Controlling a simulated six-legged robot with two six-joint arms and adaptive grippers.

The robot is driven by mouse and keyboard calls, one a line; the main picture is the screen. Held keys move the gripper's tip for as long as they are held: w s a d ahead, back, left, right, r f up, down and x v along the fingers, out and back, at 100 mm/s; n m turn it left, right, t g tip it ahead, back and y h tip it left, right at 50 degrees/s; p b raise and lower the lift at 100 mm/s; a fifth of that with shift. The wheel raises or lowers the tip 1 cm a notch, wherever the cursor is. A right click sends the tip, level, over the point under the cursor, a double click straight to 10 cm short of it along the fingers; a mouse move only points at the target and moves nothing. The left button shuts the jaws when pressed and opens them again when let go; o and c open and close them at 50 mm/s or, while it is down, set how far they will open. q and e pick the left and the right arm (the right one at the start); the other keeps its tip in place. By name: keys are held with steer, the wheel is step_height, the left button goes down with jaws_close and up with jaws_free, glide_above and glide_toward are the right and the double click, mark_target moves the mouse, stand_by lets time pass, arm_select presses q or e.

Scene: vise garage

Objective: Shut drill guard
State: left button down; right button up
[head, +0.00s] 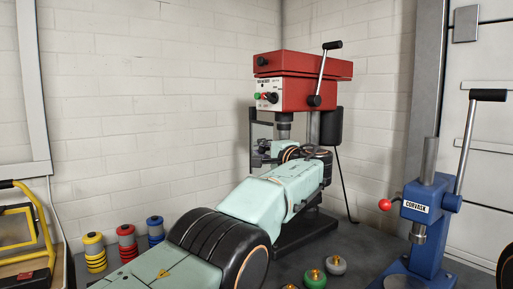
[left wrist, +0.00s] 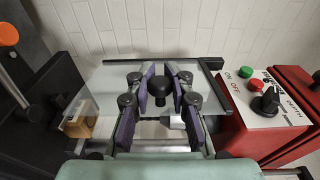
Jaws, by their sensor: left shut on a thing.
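The drill press (head: 300,88) has a red head and a dark base and stands in the corner. Its drill guard (left wrist: 108,88) is a clear pane with a dark edge bar and a black knob (left wrist: 186,88). In the head view the guard's dark frame (head: 252,130) shows left of the spindle, partly behind my gripper. My left gripper (left wrist: 186,100) is shut on the guard's knob, with purple-lined fingers on both sides of it. It also shows in the head view (head: 264,152). I cannot tell how far the guard is swung. My right gripper is not in view.
Red and green buttons and a black dial sit on the control panel (left wrist: 270,97) beside the guard. A blue arbor press (head: 424,215) stands at right. Round-knobbed pieces (head: 315,278) lie in front. Yellow, red and blue stacks (head: 126,242) stand at left.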

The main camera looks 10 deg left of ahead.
arm_select(q)
steer(key=shift+d, duration=0.15)
steer(key=shift+w+d+f, duration=0.1)
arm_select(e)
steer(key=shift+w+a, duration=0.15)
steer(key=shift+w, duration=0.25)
arm_select(q)
steer(key=shift+f, duration=0.1)
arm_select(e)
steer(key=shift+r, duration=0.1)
